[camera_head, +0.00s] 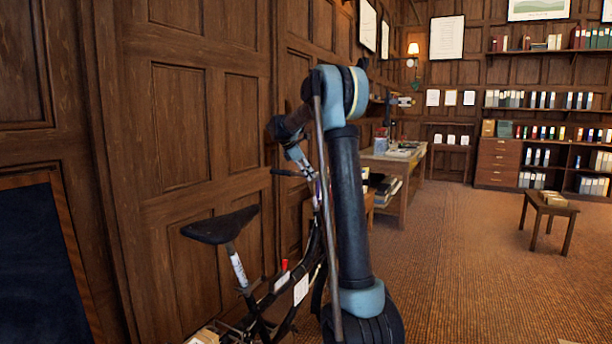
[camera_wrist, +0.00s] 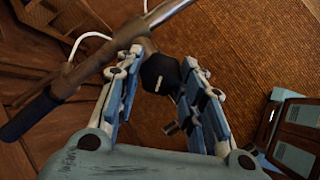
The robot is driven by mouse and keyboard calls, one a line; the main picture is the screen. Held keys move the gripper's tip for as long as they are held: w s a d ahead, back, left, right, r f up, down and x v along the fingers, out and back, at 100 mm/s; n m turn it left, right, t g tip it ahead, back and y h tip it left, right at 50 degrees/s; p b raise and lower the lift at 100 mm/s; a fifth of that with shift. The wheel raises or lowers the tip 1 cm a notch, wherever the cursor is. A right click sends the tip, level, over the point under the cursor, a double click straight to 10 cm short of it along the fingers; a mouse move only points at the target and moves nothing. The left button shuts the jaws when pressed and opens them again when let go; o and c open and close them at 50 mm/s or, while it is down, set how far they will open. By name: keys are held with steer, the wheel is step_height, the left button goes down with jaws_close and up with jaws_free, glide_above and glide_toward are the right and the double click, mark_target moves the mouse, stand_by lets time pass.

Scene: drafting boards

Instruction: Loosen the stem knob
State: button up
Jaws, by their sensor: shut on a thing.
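The stem knob (camera_wrist: 160,72) is black with a short white mark, and shows in the wrist view below the metal handlebar (camera_wrist: 92,66) with its dark grip. My gripper (camera_wrist: 162,62) has one finger on each side of the knob, shut on it. In the head view my gripper (camera_head: 296,154) is at the front of the bicycle, near the handlebar (camera_head: 285,173). The bicycle (camera_head: 314,250) stands beside the panelled wall. In the head view the knob is hidden by my arm and gripper.
The black saddle (camera_head: 220,226) is left of my arm. A white cable (camera_wrist: 88,37) curves by the handlebar in the wrist view. A desk (camera_head: 404,170) with papers stands behind, and a small stool (camera_head: 548,212) is to the right. The carpet between is clear.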

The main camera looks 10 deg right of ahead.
steer(key=shift+w+r+n+t, duration=0.15)
steer(key=shift+n+t, duration=0.15)
steer(key=shift+n, duration=0.2)
steer(key=o, duration=1.1)
steer(key=shift+c, duration=0.2)
steer(key=shift+a+r, duration=0.15)
steer(key=shift+a, duration=0.05)
steer(key=v, duration=1.1)
steer(key=shift+a, duration=0.1)
